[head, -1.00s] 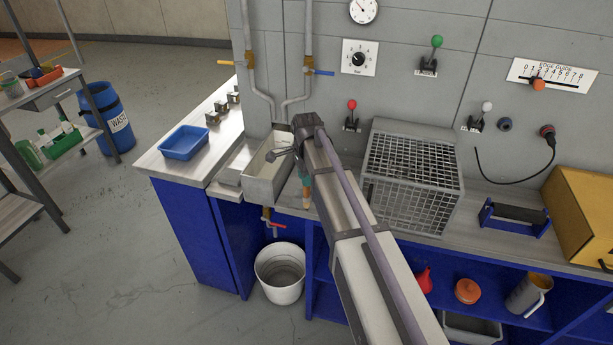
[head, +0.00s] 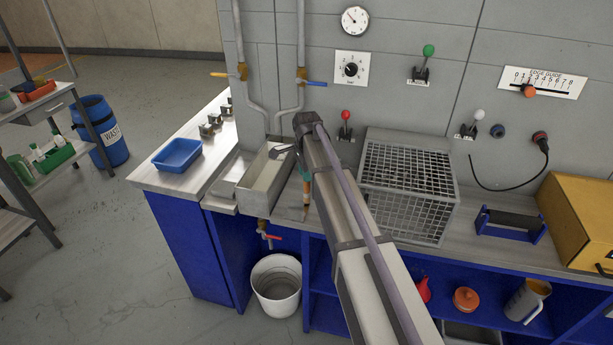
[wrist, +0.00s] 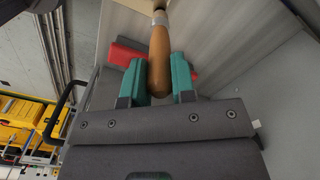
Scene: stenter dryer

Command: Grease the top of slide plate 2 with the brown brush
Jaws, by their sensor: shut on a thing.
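My gripper (wrist: 160,82) has teal fingers shut on a wooden brown handle, the brown brush (wrist: 159,50). In the head view the brush (head: 306,196) hangs down from my gripper (head: 305,174), just right of the metal sink, partly beside my arm. Small metal blocks (head: 207,131) stand in a row on the left bench, apart from the gripper; they may be the slide plates, but I cannot read any numbers.
A blue tray (head: 177,156) sits on the left bench near the metal sink (head: 265,172). A wire-mesh box (head: 408,195) stands right of my arm. Wall levers and pipes are behind. A white bucket (head: 276,287) is on the floor below.

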